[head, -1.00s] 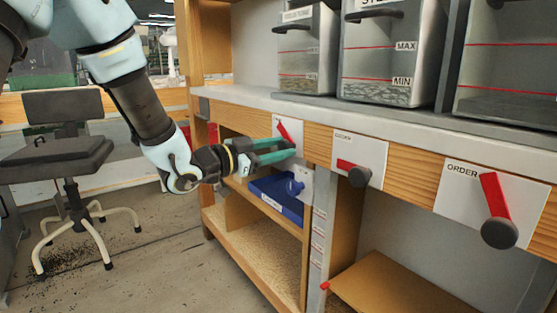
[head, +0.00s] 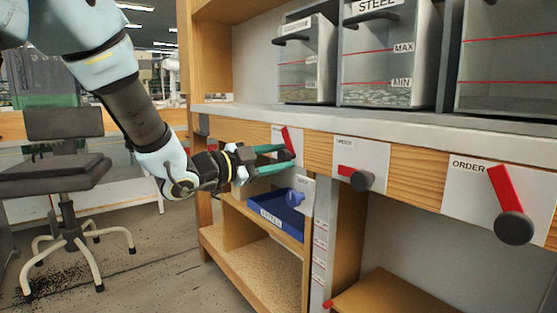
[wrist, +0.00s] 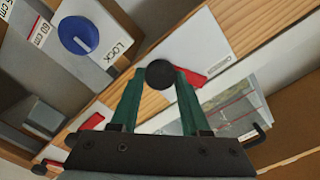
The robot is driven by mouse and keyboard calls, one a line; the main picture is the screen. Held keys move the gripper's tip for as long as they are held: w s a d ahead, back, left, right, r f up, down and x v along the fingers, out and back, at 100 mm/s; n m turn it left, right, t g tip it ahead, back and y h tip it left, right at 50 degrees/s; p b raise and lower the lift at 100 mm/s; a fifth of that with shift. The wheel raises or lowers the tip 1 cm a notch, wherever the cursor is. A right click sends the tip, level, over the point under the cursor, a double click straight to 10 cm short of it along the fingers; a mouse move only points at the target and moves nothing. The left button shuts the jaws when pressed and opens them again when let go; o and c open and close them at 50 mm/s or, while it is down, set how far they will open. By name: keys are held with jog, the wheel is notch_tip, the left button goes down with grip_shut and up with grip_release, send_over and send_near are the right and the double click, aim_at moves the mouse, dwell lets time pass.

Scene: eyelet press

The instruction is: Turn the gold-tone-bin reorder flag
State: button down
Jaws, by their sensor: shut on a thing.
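The leftmost red flag (head: 287,139) sits on a white panel on the wooden rail, below the leftmost clear bin (head: 306,62). That bin's label is too small to read surely. The flag slants up and to the left in the head view. My gripper (head: 290,155) reaches it from the left with teal fingers. In the wrist view, my gripper (wrist: 158,85) is shut on the flag's round black knob (wrist: 160,74), one finger on each side. The red flag (wrist: 195,78) shows just right of the knob, partly behind a finger.
Two more flags, a middle one (head: 345,170) lying nearly level and a right one (head: 506,190) standing up, are on the same rail. A blue tray (head: 275,217) and a blue lock knob (wrist: 78,35) are below. A chair (head: 65,172) stands at left.

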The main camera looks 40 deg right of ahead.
jog(key=shift+c, duration=1.9)
grip_release()
jog(key=a+p, duration=0.1)
jog(key=a, duration=0.9)
jog(key=shift+w+a+p, duration=0.25)
jog(key=shift+a+p, duration=0.15)
jog(key=shift+w, duration=0.1)
